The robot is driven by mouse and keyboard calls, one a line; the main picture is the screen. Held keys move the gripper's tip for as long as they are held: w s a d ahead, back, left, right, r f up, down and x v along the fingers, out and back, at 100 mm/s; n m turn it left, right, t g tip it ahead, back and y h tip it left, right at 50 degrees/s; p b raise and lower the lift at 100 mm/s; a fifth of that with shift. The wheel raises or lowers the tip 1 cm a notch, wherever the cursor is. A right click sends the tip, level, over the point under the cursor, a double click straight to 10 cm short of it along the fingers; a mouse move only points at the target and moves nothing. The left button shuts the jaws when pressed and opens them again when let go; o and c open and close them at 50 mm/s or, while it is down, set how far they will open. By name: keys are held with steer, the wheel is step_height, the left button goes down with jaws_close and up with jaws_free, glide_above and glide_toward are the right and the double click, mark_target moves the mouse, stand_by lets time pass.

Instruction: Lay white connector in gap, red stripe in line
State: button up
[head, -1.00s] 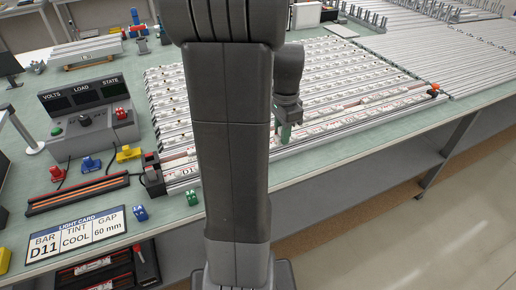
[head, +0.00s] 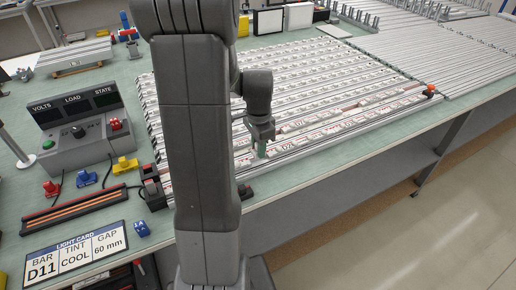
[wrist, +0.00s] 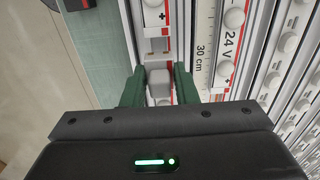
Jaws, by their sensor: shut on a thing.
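In the wrist view, the two green fingers of my gripper (wrist: 159,88) are shut on the small white connector (wrist: 159,80). A white strip with a red stripe (wrist: 153,15) ends ahead of it, and a short bare stretch of channel (wrist: 156,47) shows between them. Whether the connector touches the channel, and any stripe on it, I cannot tell. In the head view, my gripper (head: 262,150) is low over the front rows of light bars (head: 330,110); the connector is too small to make out there.
The light card (head: 75,252) reads bar D11, tint cool, gap 60 mm. A grey meter box (head: 85,132), coloured plugs and a dark orange-striped rack (head: 80,208) stand at left. A ruler strip (wrist: 203,50) lies close beside my right finger. The bench's front edge is near.

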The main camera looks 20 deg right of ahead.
steer(key=shift+f, duration=0.55)
steer(key=shift+f, duration=0.1)
steer(key=shift+f+b, duration=0.45)
steer(key=shift+f, duration=0.1)
steer(key=o, duration=1)
steer(key=shift+r, duration=0.15)
step_height(320, 180, up, 13)
steer(key=shift+r+p, duration=0.1)
steer(key=shift+p, duration=0.4)
